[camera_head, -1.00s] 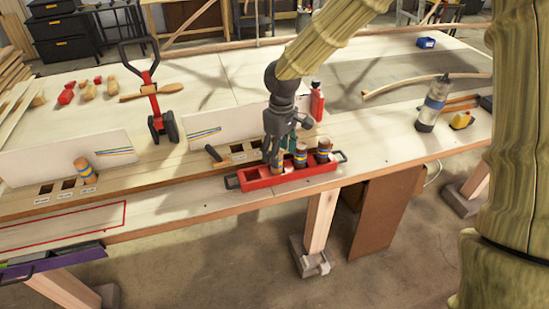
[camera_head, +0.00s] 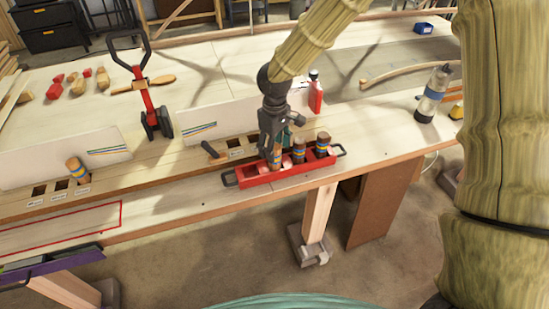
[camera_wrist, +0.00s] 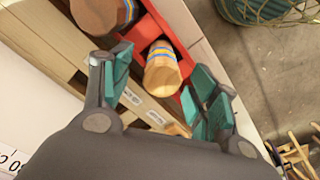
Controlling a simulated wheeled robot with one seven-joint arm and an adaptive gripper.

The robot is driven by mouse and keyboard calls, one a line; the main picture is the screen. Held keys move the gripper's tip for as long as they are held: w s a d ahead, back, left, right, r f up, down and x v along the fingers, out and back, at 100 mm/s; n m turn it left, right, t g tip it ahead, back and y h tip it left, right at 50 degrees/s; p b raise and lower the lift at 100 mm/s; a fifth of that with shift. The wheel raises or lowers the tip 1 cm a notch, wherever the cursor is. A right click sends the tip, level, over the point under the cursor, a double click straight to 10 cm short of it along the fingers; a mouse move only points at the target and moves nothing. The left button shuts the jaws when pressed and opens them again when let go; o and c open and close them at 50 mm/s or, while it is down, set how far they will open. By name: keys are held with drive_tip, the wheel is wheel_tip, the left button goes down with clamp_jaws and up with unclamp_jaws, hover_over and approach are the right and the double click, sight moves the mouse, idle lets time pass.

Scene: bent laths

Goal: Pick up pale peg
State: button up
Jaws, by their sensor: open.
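The pale peg (camera_wrist: 163,70) is light wood with blue and yellow bands. In the wrist view it stands in the red tray (camera_wrist: 150,32), between the two teal-padded fingers of my gripper (camera_wrist: 160,92). The fingers are spread apart with a gap on both sides of the peg. In the head view my gripper (camera_head: 274,148) points down over the left part of the red tray (camera_head: 260,179) and partly hides a peg (camera_head: 276,160) there. A darker brown peg (camera_wrist: 98,12) stands at the top left of the wrist view.
Two more pegs stand in the tray, including a brown one (camera_head: 323,145) at the right. Another banded peg (camera_head: 78,170) stands in the slotted wooden board at left. A white panel (camera_head: 215,120) and a red bottle (camera_head: 315,97) are behind the tray.

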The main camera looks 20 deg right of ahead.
sight(277, 165)
drive_tip(key=shift+s+f+p, duration=0.1)
drive_tip(key=shift+f+p, duration=0.35)
drive_tip(key=shift+f, duration=0.1)
drive_tip(key=shift+f+p, duration=0.65)
drive_tip(key=shift+f, duration=1.35)
drive_tip(key=shift+c, duration=0.4)
drive_tip(key=c, duration=1.1)
drive_tip(key=shift+r, duration=0.2)
